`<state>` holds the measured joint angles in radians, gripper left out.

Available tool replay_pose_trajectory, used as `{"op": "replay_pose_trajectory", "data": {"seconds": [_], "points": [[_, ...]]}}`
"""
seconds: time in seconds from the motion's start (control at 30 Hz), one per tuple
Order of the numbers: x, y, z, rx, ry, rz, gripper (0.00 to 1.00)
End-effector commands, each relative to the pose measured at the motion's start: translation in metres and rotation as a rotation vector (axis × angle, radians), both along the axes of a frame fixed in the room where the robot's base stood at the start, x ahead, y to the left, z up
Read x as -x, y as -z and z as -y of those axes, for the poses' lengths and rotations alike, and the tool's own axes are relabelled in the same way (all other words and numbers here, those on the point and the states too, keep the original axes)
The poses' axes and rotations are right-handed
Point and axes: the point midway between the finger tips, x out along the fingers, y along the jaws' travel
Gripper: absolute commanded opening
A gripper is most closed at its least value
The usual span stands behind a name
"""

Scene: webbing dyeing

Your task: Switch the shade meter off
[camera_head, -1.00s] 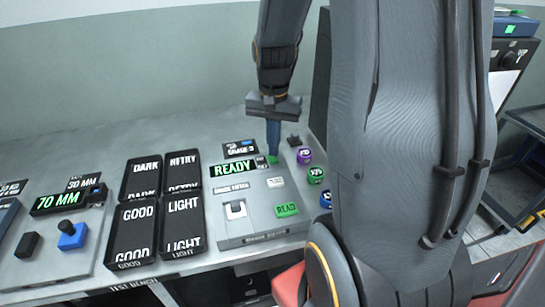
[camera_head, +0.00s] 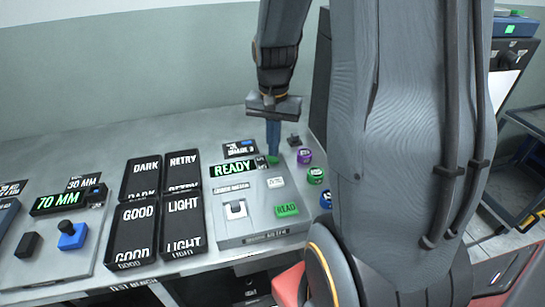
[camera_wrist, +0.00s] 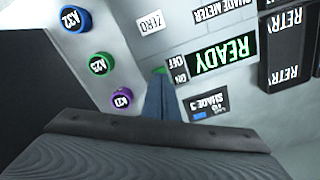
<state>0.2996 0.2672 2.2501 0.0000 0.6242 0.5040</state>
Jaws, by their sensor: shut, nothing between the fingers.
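The shade meter (camera_head: 225,223) is a grey panel on the bench, with a lit display (camera_head: 227,168) reading READY in green. It has a green READ button (camera_head: 287,210), a pale ZERO button (camera_head: 275,183) and a white square part (camera_head: 236,209). A small green switch (camera_head: 272,160) sits right of the display; it also shows in the wrist view (camera_wrist: 158,71), beside the OFF and ON labels. My gripper (camera_head: 273,150) is shut and empty, pointing down, its blue tips at the switch. The tips partly hide the switch, and I cannot tell whether they touch it.
Black trays marked DARK (camera_head: 142,177), RETRY (camera_head: 184,172), GOOD (camera_head: 136,233) and LIGHT (camera_head: 183,225) stand left of the meter. Purple (camera_head: 305,156) and green (camera_head: 315,175) round pieces lie to its right. A 70 MM device (camera_head: 60,203) is at far left.

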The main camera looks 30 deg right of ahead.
Motion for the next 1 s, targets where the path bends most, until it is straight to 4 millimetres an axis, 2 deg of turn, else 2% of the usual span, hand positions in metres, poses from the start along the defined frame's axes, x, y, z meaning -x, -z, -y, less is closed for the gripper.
{"op": "replay_pose_trajectory", "data": {"seconds": [1.0], "points": [[0.0001,0.0068,-0.0001,-0.001,0.0,-0.001,0.0]]}}
